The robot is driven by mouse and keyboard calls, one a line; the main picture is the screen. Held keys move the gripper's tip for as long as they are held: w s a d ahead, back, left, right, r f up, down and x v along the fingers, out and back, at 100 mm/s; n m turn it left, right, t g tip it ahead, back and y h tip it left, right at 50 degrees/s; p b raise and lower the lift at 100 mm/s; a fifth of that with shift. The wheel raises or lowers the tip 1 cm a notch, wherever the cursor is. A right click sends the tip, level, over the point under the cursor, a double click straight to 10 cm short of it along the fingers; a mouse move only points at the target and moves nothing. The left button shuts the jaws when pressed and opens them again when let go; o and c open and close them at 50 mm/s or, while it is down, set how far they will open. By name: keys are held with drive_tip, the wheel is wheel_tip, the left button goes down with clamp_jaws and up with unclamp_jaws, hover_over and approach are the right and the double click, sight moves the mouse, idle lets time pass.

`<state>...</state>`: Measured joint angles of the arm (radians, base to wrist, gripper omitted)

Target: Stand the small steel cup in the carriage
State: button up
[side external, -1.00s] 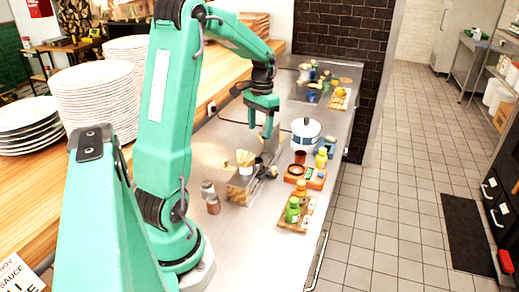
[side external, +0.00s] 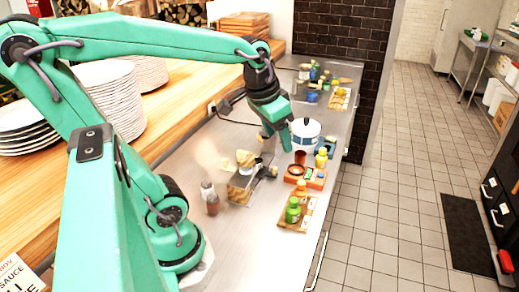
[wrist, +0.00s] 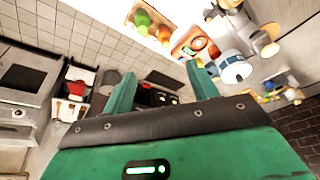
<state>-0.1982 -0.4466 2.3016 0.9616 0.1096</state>
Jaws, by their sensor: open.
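My gripper (side external: 278,143) is open and empty, tilted in the air over the steel counter, just left of the white pot in the side view. In the wrist view my gripper (wrist: 161,70) shows two spread green fingers with nothing between them. A small dark grey metal cup (side external: 260,163), probably the steel cup, stands below my gripper beside a metal holder with pale wooden pieces. A grey metal piece (side external: 267,173) lies next to it; I cannot tell whether this is the carriage.
The white pot (side external: 305,141) is close to my gripper's right. An orange tray (side external: 313,180), a red-brown cup (side external: 300,157) and a board with bottles (side external: 297,217) line the counter's right edge. The near counter is clear.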

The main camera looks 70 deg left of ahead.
drive_tip(key=s+d+m+t, duration=0.1)
drive_tip(key=s+d, duration=0.4)
drive_tip(key=shift+d+t+h, duration=0.25)
drive_tip(key=shift+t+h, duration=0.15)
drive_tip(key=shift+o, duration=0.4)
drive_tip(key=shift+f, duration=0.1)
drive_tip(key=o, duration=0.8)
drive_tip(key=shift+w+a, duration=0.1)
drive_tip(key=shift+w, duration=0.05)
drive_tip(key=shift+c, duration=0.2)
drive_tip(key=shift+o, duration=0.4)
drive_tip(key=shift+w+a+n, duration=0.3)
drive_tip(key=shift+w+a, duration=0.1)
drive_tip(key=w+a+f+n+g, duration=0.2)
drive_tip(key=a, duration=0.6)
drive_tip(key=w+a+f+n+g, duration=0.1)
drive_tip(key=w+a+f+n, duration=0.1)
drive_tip(key=a, duration=0.6)
drive_tip(key=w+a+f+n+g, duration=0.2)
drive_tip(key=w+a+n, duration=0.2)
drive_tip(key=a, duration=0.5)
drive_tip(key=shift+g, duration=0.3)
drive_tip(key=shift+f, duration=0.1)
